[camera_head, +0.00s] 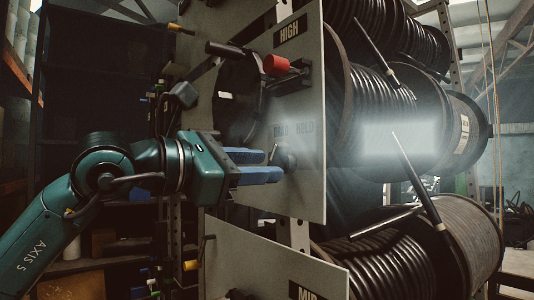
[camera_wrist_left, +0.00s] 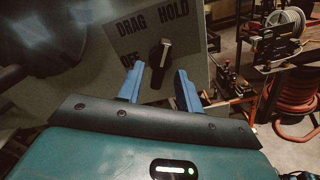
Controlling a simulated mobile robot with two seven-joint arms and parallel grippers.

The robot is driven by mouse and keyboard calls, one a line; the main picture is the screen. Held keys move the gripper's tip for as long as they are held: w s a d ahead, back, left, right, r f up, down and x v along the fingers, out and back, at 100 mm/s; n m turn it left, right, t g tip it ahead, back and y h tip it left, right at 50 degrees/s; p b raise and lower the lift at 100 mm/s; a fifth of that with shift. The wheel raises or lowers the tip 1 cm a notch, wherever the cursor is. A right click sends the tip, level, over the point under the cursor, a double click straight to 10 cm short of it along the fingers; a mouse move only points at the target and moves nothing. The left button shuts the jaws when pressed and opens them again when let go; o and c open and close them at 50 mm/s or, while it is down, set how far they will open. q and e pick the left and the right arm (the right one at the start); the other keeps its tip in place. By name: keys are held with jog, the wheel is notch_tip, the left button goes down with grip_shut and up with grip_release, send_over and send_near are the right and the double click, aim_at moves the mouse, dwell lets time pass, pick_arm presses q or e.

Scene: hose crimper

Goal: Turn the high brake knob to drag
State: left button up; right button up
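The high brake knob (camera_wrist_left: 160,62) is a dark knob with a pale pointer bar on a grey panel. Its bar points up and slightly right, on the HOLD side, by the DRAG, HOLD and OFF labels. In the head view the knob (camera_head: 287,159) sits under the HIGH sign on the upper panel. My left gripper (camera_head: 278,166) has blue fingers reaching to the panel at the knob. In the wrist view the left gripper (camera_wrist_left: 160,69) is open, a fingertip on each side of the knob with gaps visible. Contact cannot be confirmed. My right gripper is not in view.
Hose reels (camera_head: 375,95) stand behind the panel. A lower panel (camera_head: 260,265) marked MID is below. In the wrist view, a red hose coil (camera_wrist_left: 295,105) lies at right.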

aim_at(280, 163)
pick_arm(q)
jog(key=shift+x, duration=1.1)
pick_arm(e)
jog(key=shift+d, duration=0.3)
pick_arm(q)
jog(key=c, duration=0.6)
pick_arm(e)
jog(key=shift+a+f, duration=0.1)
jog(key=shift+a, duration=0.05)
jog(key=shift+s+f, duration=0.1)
